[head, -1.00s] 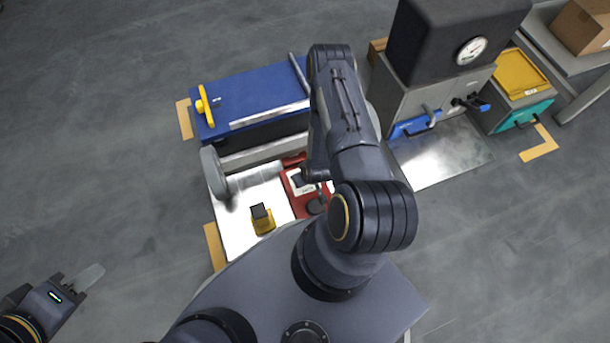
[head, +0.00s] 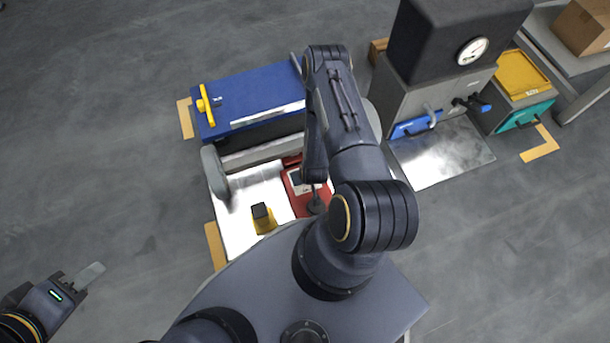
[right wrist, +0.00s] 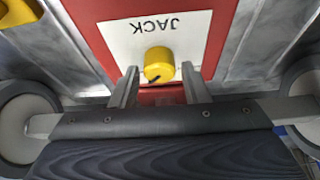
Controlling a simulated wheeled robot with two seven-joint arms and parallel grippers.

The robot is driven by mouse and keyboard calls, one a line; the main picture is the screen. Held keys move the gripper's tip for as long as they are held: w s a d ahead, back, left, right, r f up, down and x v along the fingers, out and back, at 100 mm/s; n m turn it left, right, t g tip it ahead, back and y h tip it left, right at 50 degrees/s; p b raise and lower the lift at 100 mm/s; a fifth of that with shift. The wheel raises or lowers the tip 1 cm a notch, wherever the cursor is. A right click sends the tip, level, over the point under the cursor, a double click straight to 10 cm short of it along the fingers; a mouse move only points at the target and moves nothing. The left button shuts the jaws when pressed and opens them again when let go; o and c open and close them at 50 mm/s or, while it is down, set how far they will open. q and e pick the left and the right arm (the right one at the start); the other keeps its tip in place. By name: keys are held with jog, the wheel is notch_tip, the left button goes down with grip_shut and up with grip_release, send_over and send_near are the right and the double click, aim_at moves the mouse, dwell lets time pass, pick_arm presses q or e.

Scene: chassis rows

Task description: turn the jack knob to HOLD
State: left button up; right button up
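The yellow jack knob (right wrist: 159,64) shows in the right wrist view on a white plate (right wrist: 120,36) lettered JACK, which appears upside down. A dark mark shows on the knob's lower left edge. No HOLD lettering is legible. The plate is on a red panel (right wrist: 88,12); the red unit also shows in the head view (head: 295,208), partly hidden by my right arm. My right gripper (right wrist: 160,78) is open, its fingers on either side of the knob's near edge, with gaps; contact is not visible. My left gripper (head: 88,275) is at lower left, away from the unit.
A blue chassis (head: 245,95) with a yellow handle (head: 204,105) lies behind the red unit. A yellow block with a black top (head: 262,220) stands left of it. A dark machine with a gauge (head: 440,50) and a yellow-topped bin (head: 522,75) stand right. The left floor is clear.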

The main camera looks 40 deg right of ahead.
aim_at(308, 188)
jog(key=shift+o, duration=0.9)
jog(key=d+p+v, duration=0.1)
jog(key=p+v, duration=0.2)
jog(key=v, duration=0.4)
jog(key=shift+a+r, duration=0.45)
jog(key=shift+a, duration=0.1)
jog(key=shift+s, duration=0.15)
